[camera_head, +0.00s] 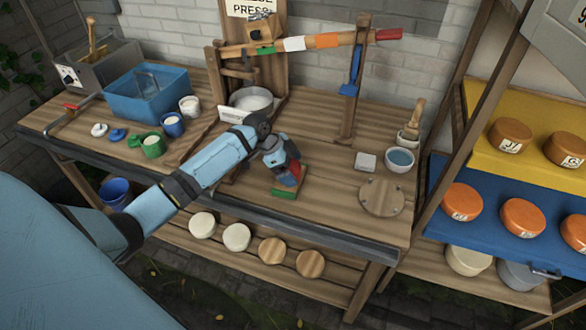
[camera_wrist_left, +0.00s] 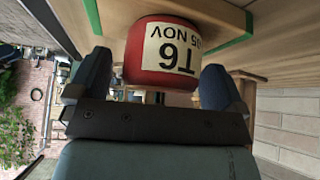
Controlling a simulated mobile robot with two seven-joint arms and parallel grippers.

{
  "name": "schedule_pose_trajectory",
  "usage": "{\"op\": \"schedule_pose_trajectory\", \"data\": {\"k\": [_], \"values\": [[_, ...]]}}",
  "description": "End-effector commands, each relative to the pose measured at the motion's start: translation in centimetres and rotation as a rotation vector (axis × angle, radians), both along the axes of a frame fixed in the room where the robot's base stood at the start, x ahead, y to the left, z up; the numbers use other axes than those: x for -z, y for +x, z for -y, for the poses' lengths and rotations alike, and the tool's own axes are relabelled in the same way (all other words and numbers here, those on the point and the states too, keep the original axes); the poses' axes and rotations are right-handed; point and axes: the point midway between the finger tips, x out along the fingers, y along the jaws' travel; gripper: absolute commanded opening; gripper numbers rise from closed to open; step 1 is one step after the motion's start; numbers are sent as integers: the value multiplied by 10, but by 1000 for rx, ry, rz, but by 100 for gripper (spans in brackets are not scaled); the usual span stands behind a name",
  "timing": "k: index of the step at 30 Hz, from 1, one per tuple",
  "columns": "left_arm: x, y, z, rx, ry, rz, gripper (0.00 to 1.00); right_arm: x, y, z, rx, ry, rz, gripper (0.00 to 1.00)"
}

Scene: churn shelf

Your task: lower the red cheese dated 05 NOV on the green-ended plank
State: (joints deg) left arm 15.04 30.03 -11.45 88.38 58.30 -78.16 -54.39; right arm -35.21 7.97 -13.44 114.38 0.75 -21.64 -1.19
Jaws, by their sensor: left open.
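The red cheese (camera_wrist_left: 165,50) carries a white label that reads T6, 05 NOV, upside down in the left wrist view. In the head view a small part of the red cheese (camera_head: 296,173) shows past my left gripper (camera_head: 287,172). The plank shows its green end (camera_head: 284,195) just below the cheese on the bench, and its green edge (camera_wrist_left: 238,32) in the wrist view. The cheese appears to rest on the plank. My left gripper (camera_wrist_left: 157,78) is open, with one finger on each side of the cheese. My right gripper is not in view.
A wooden press with a striped beam (camera_head: 312,42) stands behind. A blue tub (camera_head: 147,92) and several cups are at the left. A round wooden lid (camera_head: 382,197) and a pale bowl (camera_head: 399,160) lie to the right. A shelf with orange cheeses (camera_head: 522,217) is at far right.

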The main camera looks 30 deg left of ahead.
Motion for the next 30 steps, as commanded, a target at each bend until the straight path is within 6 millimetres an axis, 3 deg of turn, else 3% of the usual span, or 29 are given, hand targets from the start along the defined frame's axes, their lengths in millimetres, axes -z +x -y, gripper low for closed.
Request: {"op": "schedule_pose_trajectory", "data": {"k": [16, 22, 30], "values": [[-93, -28, -54, 0, 4, 1, 97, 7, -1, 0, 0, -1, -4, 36], [-107, -32, -61, -1, 2, 0, 97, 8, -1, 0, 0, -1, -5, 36], [-105, -35, -58, -2, 4, -6, 97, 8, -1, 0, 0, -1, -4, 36]]}}
